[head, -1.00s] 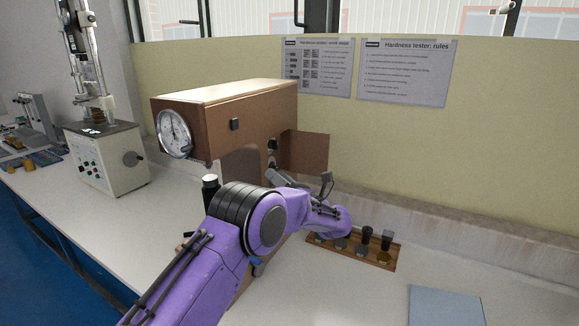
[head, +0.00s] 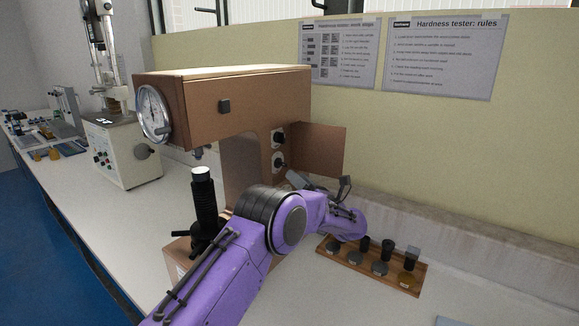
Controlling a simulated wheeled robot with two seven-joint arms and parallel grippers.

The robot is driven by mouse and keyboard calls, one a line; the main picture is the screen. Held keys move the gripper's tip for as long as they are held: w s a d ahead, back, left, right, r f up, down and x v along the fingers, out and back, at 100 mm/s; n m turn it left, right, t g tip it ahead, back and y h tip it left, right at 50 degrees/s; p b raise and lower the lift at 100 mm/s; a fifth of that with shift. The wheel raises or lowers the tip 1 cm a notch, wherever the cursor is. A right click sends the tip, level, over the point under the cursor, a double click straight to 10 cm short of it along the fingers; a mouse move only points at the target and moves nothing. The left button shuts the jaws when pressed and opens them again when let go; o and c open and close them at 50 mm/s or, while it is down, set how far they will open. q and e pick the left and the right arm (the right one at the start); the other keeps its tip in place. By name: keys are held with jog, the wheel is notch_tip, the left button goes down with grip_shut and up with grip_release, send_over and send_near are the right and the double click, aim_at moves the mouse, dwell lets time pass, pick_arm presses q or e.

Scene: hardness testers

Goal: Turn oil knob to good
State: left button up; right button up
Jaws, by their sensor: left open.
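The brown hardness tester (head: 255,95) stands on the bench with a round dial gauge at its left end. My purple left arm reaches in from the bottom. My left gripper (head: 292,178) is open, just below and right of the lower knob, apart from it as far as I can see. My forearm hides part of the tester's base. My right gripper is out of view.
A brown panel (head: 319,149) stands out from the tester, right of the knobs. A wooden tray (head: 408,284) with several dark indenters and weights lies right of my arm. A black spindle (head: 204,197) rises at the tester's front. Another tester (head: 122,155) stands at the left.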

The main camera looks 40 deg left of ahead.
aim_at(285, 165)
pick_arm(q)
jog(key=p+x, duration=0.1)
jog(key=x, duration=0.4)
jog(key=shift+s+a+r+p, duration=0.1)
jog(key=shift+p, duration=0.2)
jog(key=shift+a, duration=0.3)
jog(key=c, duration=1.1)
jog(key=shift+o, duration=0.3)
